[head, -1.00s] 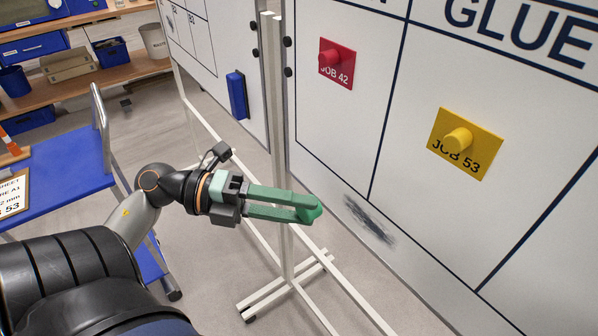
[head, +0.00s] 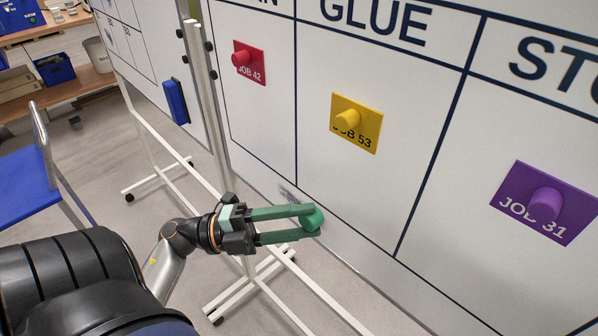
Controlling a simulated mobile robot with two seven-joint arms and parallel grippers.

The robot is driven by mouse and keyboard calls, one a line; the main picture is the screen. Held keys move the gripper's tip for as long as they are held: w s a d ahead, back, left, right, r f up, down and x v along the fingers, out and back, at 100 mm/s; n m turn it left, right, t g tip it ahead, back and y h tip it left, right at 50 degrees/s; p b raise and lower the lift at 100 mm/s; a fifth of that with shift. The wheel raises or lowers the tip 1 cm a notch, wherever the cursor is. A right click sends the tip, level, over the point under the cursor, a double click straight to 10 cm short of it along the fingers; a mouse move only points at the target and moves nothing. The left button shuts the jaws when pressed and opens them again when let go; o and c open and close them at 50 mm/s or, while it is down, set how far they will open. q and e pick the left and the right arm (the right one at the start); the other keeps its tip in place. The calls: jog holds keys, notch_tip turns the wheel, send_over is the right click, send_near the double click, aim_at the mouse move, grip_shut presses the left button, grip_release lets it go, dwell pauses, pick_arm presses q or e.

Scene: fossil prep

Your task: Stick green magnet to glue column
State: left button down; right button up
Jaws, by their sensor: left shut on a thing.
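My left gripper (head: 306,224) has green fingers and is shut on the green magnet (head: 315,219), a rounded green piece at the fingertips. It is in front of the whiteboard's lower part, near the foot of the GLUE column (head: 326,185); I cannot tell whether the magnet touches the board. The GLUE column lies between two dark vertical lines, under the word GLUE. A yellow JOB 53 card (head: 366,138) with a yellow magnet (head: 347,120) is in it, above and right of my gripper. The fingers hide much of the green magnet. My right gripper is not in view.
A red JOB 42 card (head: 252,75) sits in the column left of GLUE. A purple JOB 31 card (head: 517,188) sits in the column to the right. A blue eraser (head: 177,102) hangs on the neighbouring board. White stand legs (head: 187,173) cross the floor below.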

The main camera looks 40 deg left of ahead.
pick_arm(q)
jog(key=shift+w+d+p, duration=0.2)
jog(key=shift+w+p, duration=0.25)
jog(key=shift+w, duration=2.35)
jog(key=shift+p, duration=0.4)
jog(key=c, duration=1.1)
grip_release()
jog(key=shift+c, duration=1.1)
jog(key=shift+w, duration=0.75)
